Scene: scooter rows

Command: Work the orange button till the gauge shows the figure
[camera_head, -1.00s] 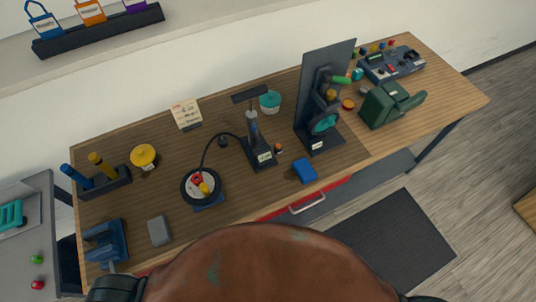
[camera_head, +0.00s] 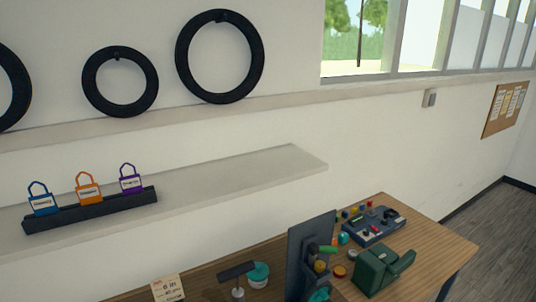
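The head view is tilted up, so only the back part of the workbench (camera_head: 430,234) shows at the bottom. A small written card (camera_head: 168,289) stands at the bench's back edge; its figures are too small to read surely. Right of it is the dark T-shaped top of a stand (camera_head: 238,271); its lower part, where a small display and an orange button showed earlier, is below the picture edge. Neither the orange button nor the gauge reading is visible now. Neither of my grippers is in view.
A dark upright panel (camera_head: 311,254) with coloured parts, a teal-lidded pot (camera_head: 258,274), a green device (camera_head: 381,269) and a control box (camera_head: 374,226) stand on the bench. A shelf (camera_head: 250,180) holds padlocks (camera_head: 88,190).

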